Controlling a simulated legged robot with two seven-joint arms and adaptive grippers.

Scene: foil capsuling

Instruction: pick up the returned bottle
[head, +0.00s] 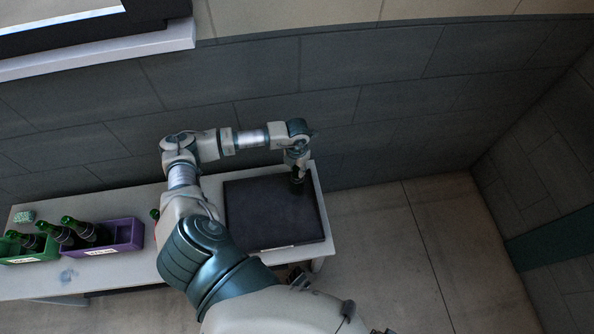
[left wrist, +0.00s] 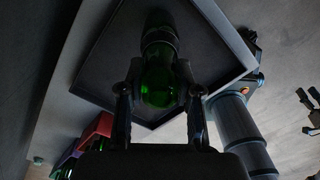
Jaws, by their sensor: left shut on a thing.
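The returned bottle is green glass with a dark upper part. In the left wrist view the bottle (left wrist: 158,78) stands out between my two fingers, over the dark tray (left wrist: 105,62). My left gripper (left wrist: 160,98) is shut on it, one finger on each side. In the head view my left gripper (head: 298,168) is at the tray's far right corner, and the bottle (head: 297,184) shows small and dark below it. I cannot tell whether the bottle touches the tray (head: 268,218). Dark finger-like parts at the right edge of the left wrist view may be my right gripper.
A purple crate (head: 128,233) and a green crate (head: 50,251) with several green bottles stand on the left of the white table (head: 115,275). A small green item (head: 24,216) lies behind them. A tiled wall runs behind. The tray's middle is bare.

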